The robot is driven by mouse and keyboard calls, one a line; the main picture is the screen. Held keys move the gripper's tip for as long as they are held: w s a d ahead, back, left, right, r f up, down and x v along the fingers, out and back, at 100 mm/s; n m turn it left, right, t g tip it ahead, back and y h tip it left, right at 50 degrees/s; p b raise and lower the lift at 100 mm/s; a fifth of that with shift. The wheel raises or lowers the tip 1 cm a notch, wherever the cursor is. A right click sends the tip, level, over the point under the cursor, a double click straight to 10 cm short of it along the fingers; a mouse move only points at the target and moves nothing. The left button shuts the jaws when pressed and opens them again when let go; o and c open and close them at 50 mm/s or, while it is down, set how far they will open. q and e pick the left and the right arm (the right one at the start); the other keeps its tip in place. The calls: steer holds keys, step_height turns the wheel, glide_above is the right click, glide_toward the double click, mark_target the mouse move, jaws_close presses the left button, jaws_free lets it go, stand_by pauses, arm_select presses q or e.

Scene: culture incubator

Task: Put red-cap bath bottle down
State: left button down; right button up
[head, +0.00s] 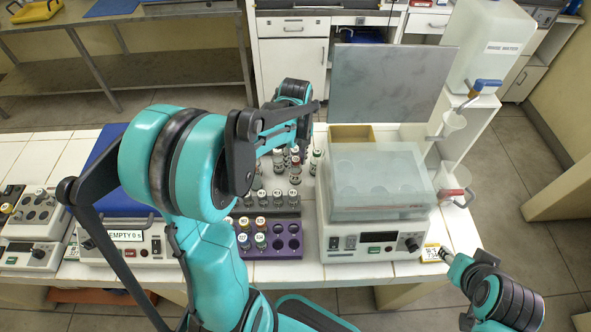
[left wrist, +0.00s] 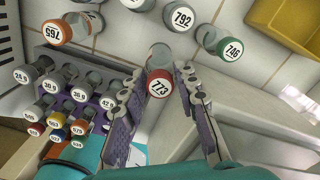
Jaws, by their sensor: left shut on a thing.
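The red-cap bottle, labelled 773 (left wrist: 158,84), is between the two fingers of my left gripper (left wrist: 154,92) in the left wrist view. The gripper is shut on it near the cap. Its clear body points down toward the white tiled top; I cannot tell whether its base touches. In the head view my left gripper (head: 298,138) is over the bottles behind the racks, partly hidden by my own arm. My right gripper (head: 452,260) is low at the right, near the table's front edge; its finger opening is too small to tell.
Bottles with orange (left wrist: 55,32), grey (left wrist: 181,17) and green (left wrist: 231,49) caps stand close by. A grey rack (head: 240,211) and a purple rack (head: 283,254) hold several vials. A bath with a clear lid (head: 375,185) stands right, a yellow tray (head: 351,132) behind it.

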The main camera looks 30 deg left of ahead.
mark_target(295, 168)
arm_select(q)
steer(key=shift+f+b, duration=0.45)
steer(key=shift+f, duration=1.3)
steer(key=shift+f, duration=0.15)
steer(key=c, duration=1.1)
jaws_free()
steer(key=shift+c, duration=0.2)
steer(key=shift+r, duration=0.4)
step_height(295, 168, up, 12)
steer(key=p, duration=0.3)
steer(key=shift+f, duration=0.2)
steer(key=shift+s+f, duration=0.1)
